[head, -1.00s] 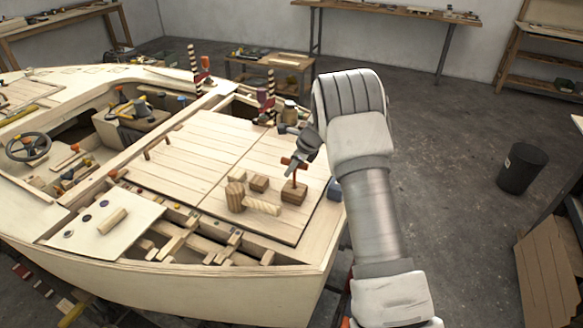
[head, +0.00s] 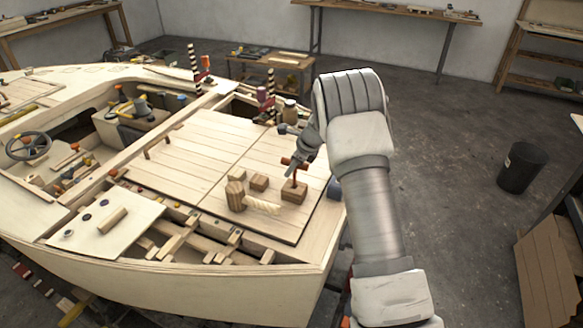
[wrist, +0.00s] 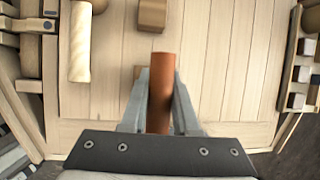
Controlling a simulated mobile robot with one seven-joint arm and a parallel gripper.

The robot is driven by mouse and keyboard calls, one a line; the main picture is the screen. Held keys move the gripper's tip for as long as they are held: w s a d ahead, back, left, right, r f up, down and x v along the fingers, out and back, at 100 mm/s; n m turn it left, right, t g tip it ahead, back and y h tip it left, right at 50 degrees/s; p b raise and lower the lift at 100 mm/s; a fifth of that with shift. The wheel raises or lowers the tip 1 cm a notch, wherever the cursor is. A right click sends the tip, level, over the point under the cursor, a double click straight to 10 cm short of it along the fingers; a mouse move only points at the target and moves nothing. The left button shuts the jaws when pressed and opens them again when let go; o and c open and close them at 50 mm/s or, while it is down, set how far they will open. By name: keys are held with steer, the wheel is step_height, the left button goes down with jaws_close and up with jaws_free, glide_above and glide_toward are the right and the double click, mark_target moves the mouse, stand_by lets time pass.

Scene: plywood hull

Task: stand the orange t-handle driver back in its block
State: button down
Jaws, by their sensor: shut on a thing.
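The orange t-handle driver (wrist: 160,92) is between the fingers of my gripper (wrist: 159,112), which is shut on its crossbar in the wrist view. In the head view the driver (head: 293,163) stands about upright, its thin shaft reaching down to a small brown wooden block (head: 294,195) on the deck. I cannot tell how far the shaft sits in the block. My gripper (head: 298,158) is above that block, partly covered by my own wrist. In the wrist view the driver and fingers hide nearly all of the block.
A second small wooden block (head: 259,183) and a mallet (head: 236,196) with a pale handle lie left of the driver's block. Planked deck (head: 190,160) to the left is mostly clear.

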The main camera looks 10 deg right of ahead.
steer(key=shift+f+b, duration=0.5)
steer(key=shift+f, duration=0.4)
